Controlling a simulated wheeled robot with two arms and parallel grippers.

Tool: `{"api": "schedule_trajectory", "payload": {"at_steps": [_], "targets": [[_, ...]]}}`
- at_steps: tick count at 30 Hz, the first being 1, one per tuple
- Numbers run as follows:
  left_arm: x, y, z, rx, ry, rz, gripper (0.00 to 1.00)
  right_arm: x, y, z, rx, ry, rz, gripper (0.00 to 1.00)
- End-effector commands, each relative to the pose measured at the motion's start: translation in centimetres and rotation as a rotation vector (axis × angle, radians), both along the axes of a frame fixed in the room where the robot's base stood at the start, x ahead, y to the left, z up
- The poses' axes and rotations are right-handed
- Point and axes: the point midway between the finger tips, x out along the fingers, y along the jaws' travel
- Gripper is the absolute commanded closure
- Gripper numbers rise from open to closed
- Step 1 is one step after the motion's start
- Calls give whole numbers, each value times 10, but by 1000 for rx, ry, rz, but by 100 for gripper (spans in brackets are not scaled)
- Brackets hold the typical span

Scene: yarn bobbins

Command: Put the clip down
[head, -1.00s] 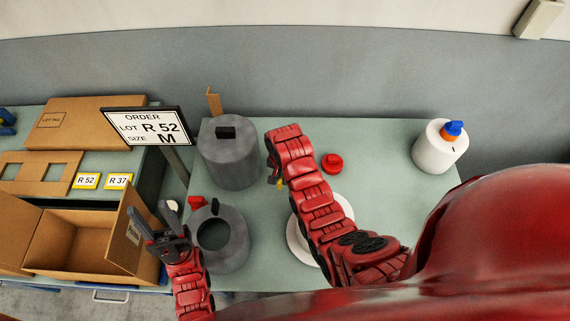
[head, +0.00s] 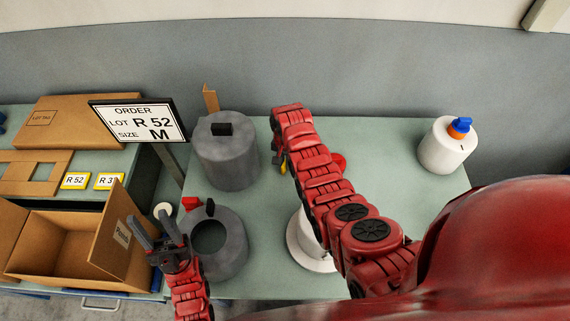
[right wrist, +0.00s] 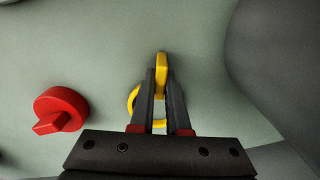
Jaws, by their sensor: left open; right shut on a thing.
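The yellow clip (right wrist: 161,62) is between the dark fingers of my right gripper (right wrist: 160,78) in the right wrist view. It has a looped body, partly hidden by the fingers. In the head view the clip (head: 283,168) shows as a small yellow bit below my right gripper (head: 278,158), mostly hidden by the arm. It is over the green table (head: 390,190), to the right of the rear grey bobbin (head: 226,160). I cannot tell if it touches the table. My left gripper (head: 149,219) is open and empty at the left, beside the front grey bobbin (head: 230,248).
A red knobbed piece (right wrist: 60,110) lies on the table left of the clip in the wrist view. A white bobbin (head: 442,152) with a blue and orange top stands at the right. A white spool (head: 306,240) is partly behind my right arm. An open carton (head: 70,240) is at left.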

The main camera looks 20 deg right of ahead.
Motion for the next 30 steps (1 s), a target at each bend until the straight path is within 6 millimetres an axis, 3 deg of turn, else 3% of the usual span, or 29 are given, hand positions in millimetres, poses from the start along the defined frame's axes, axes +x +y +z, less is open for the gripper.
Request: {"api": "schedule_trajectory", "payload": {"at_steps": [6,7,12,23,30], "targets": [[0,0,-3,0,0,0,50,0,0,-4,0,0,0,100],[0,0,-3,0,0,0,50,0,0,-3,0,0,0,84],[0,0,-2,0,0,0,50,0,0,-2,0,0,0,56],[0,0,4,0,0,0,50,0,0,5,-1,-1,0,56],[0,0,31,0,0,0,50,2,0,55,0,-5,0,56]]}}
